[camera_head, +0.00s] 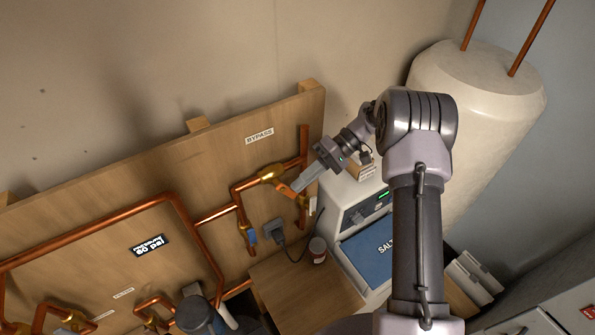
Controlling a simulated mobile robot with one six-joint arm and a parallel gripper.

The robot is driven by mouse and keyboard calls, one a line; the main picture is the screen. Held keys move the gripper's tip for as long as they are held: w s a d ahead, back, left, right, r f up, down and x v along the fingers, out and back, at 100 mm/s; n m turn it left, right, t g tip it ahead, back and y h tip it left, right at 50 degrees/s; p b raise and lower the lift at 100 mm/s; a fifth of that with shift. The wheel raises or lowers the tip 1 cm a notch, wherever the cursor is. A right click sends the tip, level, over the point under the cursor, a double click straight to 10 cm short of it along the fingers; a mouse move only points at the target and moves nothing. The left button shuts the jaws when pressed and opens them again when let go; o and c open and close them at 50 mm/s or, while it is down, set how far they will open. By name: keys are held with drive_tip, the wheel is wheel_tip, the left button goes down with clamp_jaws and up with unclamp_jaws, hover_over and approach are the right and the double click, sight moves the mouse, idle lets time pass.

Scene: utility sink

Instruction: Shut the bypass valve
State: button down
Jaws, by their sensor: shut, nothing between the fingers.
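The "BYPASS" label (259,136) is on the upper right of the wooden board. Below it, a brass valve body (271,173) sits in the sloping copper pipe. An orange lever (286,189) runs from this bypass valve down and right toward my gripper. My gripper (297,188) is shut, with its fingertips at the lever's outer end. I cannot tell whether they touch it. The tips hide part of the lever and the pipe behind.
A brass valve with a blue handle (252,237) is below left; another brass fitting (302,203) is right. A dark plug with a cord (273,227), a small cup (318,250), a softener with a blue "SALT" lid (370,250) and a cream tank (480,95) stand nearby.

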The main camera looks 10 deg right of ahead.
drive_tip(key=shift+s+a+f+g+y+b, duration=0.2)
drive_tip(key=shift+a+f+y+b, duration=0.15)
drive_tip(key=shift+f+b, duration=0.55)
drive_tip(key=shift+s+a+f+g+y+b, duration=0.2)
drive_tip(key=shift+a+f+y+b, duration=0.2)
drive_tip(key=shift+b, duration=0.75)
drive_tip(key=shift+f, duration=0.15)
